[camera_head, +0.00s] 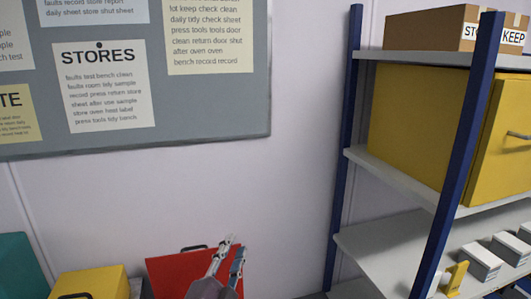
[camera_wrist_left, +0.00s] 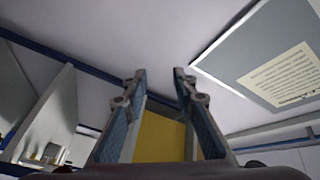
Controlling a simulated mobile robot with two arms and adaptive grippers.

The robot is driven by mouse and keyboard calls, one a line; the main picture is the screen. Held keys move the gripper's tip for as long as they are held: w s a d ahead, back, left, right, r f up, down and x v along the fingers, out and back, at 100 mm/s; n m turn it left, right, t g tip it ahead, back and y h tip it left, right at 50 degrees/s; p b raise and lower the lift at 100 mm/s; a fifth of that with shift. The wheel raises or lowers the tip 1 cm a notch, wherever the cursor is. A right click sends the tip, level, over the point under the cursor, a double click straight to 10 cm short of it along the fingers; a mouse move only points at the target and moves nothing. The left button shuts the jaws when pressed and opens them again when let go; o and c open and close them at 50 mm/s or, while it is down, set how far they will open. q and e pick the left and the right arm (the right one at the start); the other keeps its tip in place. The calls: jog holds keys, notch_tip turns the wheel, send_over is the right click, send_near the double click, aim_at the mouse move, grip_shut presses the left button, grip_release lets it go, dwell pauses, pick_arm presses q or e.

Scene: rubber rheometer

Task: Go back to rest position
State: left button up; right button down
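My left gripper (camera_head: 234,246) shows at the bottom middle of the head view, pointing up in front of a red case (camera_head: 172,272). In the left wrist view its two fingers (camera_wrist_left: 158,76) stand apart with nothing held between them. A yellow surface (camera_wrist_left: 160,138) shows behind the gap between the fingers. My right gripper is in neither view.
A shelf rack with blue posts (camera_head: 467,115) stands at the right. It bears a cardboard box (camera_head: 425,30), a yellow cabinet (camera_head: 415,115) and small white boxes (camera_head: 480,262). A yellow case (camera_head: 92,283) is at the lower left. A grey notice board (camera_head: 200,110) hangs on the wall.

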pick_arm(q)
jog(key=s+a+f+n+g+y, duration=0.2)
jog(key=s+a+f+n+g, duration=0.25)
jog(key=s+f, duration=0.4)
jog(key=s+a+f+n+g+y, duration=0.2)
jog(key=s+a+f+n+g, duration=0.3)
jog(key=f, duration=0.6)
jog(key=s+a+f+n+g, duration=0.1)
jog(key=s+a+f+g, duration=0.2)
jog(key=s, duration=0.8)
jog(key=s+f+n+g, duration=0.1)
jog(key=s+f+g, duration=0.25)
jog(key=s, duration=0.75)
notch_tip(320, 180, down, 33)
jog(key=s+b, duration=0.2)
jog(key=b, duration=0.3)
jog(key=s+a+f+g+b, duration=0.1)
jog(key=s+a+f+b, duration=0.2)
jog(key=s+f, duration=1.4)
notch_tip(320, 180, down, 2)
jog(key=shift+a+f+g+b, duration=0.25)
jog(key=shift+g+b, duration=0.15)
jog(key=shift+b, duration=0.1)
